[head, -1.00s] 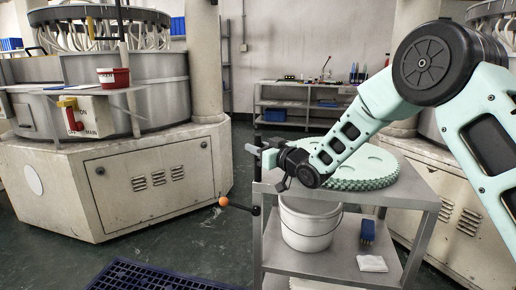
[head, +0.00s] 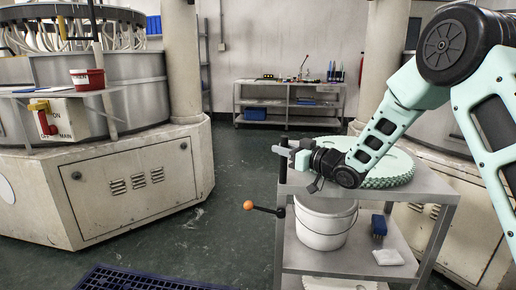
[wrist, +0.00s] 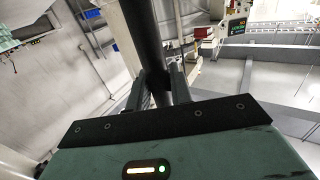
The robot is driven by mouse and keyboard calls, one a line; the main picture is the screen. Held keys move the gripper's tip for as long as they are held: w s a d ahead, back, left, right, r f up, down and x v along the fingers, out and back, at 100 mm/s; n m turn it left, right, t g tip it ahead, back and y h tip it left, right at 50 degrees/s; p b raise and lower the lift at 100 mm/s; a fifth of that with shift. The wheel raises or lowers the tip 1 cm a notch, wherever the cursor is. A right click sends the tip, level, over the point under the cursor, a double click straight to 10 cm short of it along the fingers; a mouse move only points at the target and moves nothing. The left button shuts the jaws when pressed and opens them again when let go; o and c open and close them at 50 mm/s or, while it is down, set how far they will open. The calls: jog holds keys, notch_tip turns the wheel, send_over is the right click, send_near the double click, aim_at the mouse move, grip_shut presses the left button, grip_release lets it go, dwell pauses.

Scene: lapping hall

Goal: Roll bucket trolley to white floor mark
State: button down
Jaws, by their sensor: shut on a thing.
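The bucket trolley (head: 318,262) is a grey steel cart at the right of the head view, upright on the floor. A white bucket (head: 322,228) with a wire handle stands on its lower shelf. A pale green toothed disc (head: 390,172) lies on its top. My gripper (head: 286,157) is at the top left corner of the trolley, shut on a black upright handle bar (head: 283,178). In the wrist view the dark bar (wrist: 145,35) runs between the two fingers. The trolley's wheels are out of view. I cannot make out the white floor mark.
A large lapping machine (head: 130,190) fills the left. A blue grid mat (head: 150,279) lies on the floor in front. A lever with an orange knob (head: 248,205) sticks out left of the trolley. A grey bench (head: 290,101) stands at the back wall. Green floor between is clear.

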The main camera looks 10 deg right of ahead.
jog(key=s+d+p, duration=0.1)
jog(key=s+d, duration=0.2)
jog(key=d, duration=0.7)
jog(key=s+d+p, duration=0.1)
jog(key=s+d, duration=0.3)
jog(key=d, duration=0.5)
jog(key=s+d+p, duration=0.2)
jog(key=s+d, duration=0.1)
jog(key=d, duration=0.7)
jog(key=shift+s+d, duration=0.35)
jog(key=shift+s, duration=0.05)
jog(key=c, duration=1.3)
grip_release()
jog(key=shift+d, duration=0.15)
jog(key=v, duration=1.7)
jog(key=shift+s, duration=0.15)
jog(key=shift+s+d, duration=0.1)
jog(key=shift+d, duration=0.05)
